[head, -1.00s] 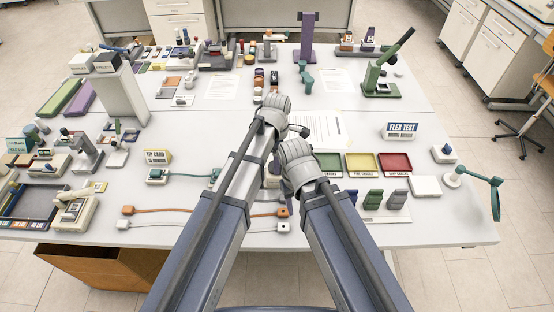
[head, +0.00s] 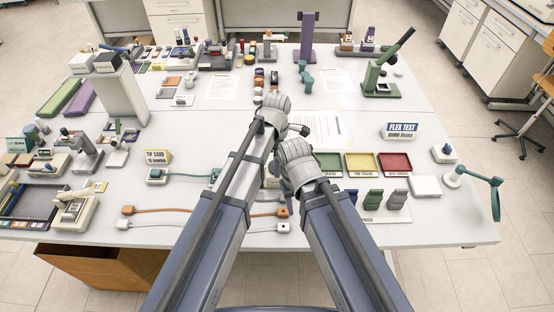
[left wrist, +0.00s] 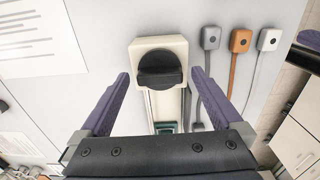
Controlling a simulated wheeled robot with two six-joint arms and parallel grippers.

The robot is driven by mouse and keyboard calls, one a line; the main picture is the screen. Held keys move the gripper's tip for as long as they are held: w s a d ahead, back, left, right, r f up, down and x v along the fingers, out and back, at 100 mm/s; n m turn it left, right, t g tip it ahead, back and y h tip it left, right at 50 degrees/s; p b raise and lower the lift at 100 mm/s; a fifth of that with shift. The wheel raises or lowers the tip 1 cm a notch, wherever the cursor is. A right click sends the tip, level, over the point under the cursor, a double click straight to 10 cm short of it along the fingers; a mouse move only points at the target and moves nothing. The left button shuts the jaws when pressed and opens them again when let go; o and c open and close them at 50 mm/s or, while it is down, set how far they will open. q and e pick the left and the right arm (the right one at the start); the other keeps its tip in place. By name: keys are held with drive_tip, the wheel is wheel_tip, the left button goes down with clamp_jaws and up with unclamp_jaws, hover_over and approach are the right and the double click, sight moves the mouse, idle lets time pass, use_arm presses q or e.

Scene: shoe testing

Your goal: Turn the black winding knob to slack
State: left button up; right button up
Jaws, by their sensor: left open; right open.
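The black winding knob (left wrist: 160,68) sits on a cream block (left wrist: 158,44) in the left wrist view. The knob is round with a raised bar across its middle. My left gripper (left wrist: 160,76) is open, with one purple finger on each side of the knob and a gap on both sides. In the head view my left arm hides this gripper, and only a sliver of the block (head: 271,181) shows between my arms. My right gripper (head: 298,162) is beside it, to the right; its fingers are hard to make out.
Grey, orange and white plugs on cords (left wrist: 240,40) lie to the right of the block in the left wrist view. Green, yellow and red trays (head: 363,163) stand right of my arms. A printed sheet (head: 322,127) lies behind them.

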use_arm(q)
wheel_tip(320, 180, up, 8)
drive_tip(key=p, duration=0.8)
drive_tip(key=shift+f, duration=0.1)
drive_tip(key=shift+a, duration=0.1)
drive_tip(key=s+a+m, duration=0.6)
drive_tip(key=a+m, duration=0.2)
drive_tip(key=m, duration=0.1)
drive_tip(key=s+a+m, duration=0.5)
drive_tip(key=a+m, duration=0.4)
drive_tip(key=s+d+f+m+y+b, duration=0.1)
drive_tip(key=s+d+f+m+b, duration=0.3)
drive_tip(key=d+f+b, duration=0.4)
drive_tip(key=s+d, duration=0.1)
drive_tip(key=d, duration=0.2)
drive_tip(key=shift+s+d+f+b, duration=0.15)
drive_tip(key=shift+s+d+b, duration=0.05)
drive_tip(key=shift+s+b, duration=0.15)
